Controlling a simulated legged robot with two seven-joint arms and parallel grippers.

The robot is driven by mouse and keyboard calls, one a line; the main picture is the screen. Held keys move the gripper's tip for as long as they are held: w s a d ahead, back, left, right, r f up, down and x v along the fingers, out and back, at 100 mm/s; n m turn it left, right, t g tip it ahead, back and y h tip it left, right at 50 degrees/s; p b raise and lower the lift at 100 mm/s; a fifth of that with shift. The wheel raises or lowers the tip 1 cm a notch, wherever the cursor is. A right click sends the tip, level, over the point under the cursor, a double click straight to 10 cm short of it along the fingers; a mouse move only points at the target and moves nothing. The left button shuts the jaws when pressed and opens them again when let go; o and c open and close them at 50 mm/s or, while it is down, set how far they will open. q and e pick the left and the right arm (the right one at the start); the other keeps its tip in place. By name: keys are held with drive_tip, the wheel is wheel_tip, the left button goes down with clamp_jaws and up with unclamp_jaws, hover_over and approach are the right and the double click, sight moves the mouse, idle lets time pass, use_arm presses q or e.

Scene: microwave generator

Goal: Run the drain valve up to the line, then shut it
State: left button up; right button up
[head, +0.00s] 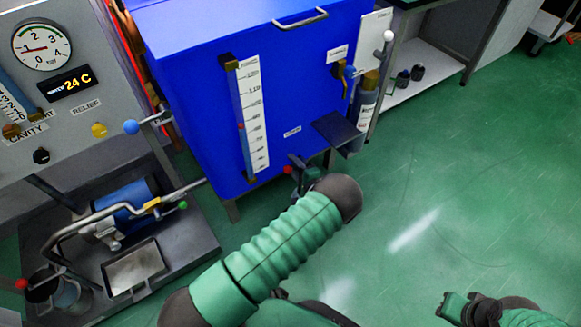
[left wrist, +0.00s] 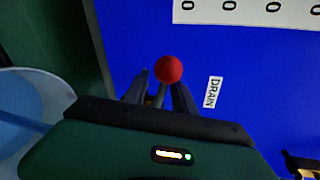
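A blue tank (head: 215,50) carries a vertical white scale (head: 252,115) with a sight tube. A small DRAIN label (left wrist: 213,92) is on its face. The drain valve's red ball knob (head: 288,169) sits low on the tank front and shows large in the left wrist view (left wrist: 168,69). My left gripper (head: 303,172) is at the knob, one finger (left wrist: 137,88) on each side of its stem. The fingers look apart, with a gap visible; contact is unclear. My forearm hides the area below the drain. My right gripper (head: 465,305) is at the bottom right, apart from everything.
A gauge panel (head: 75,95) reading 24 C stands at left, above a metal tray (head: 135,268) and pipework. A pale round vessel (left wrist: 30,115) shows in the left wrist view. A brass valve (head: 345,72) and grey cylinder are on the tank's right. Green floor at right is clear.

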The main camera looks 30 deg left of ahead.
use_arm(q)
drive_tip(key=shift+x, duration=0.75)
drive_tip(key=shift+c, duration=0.2)
clamp_jaws()
drive_tip(key=shift+f, duration=0.1)
idle(0.6)
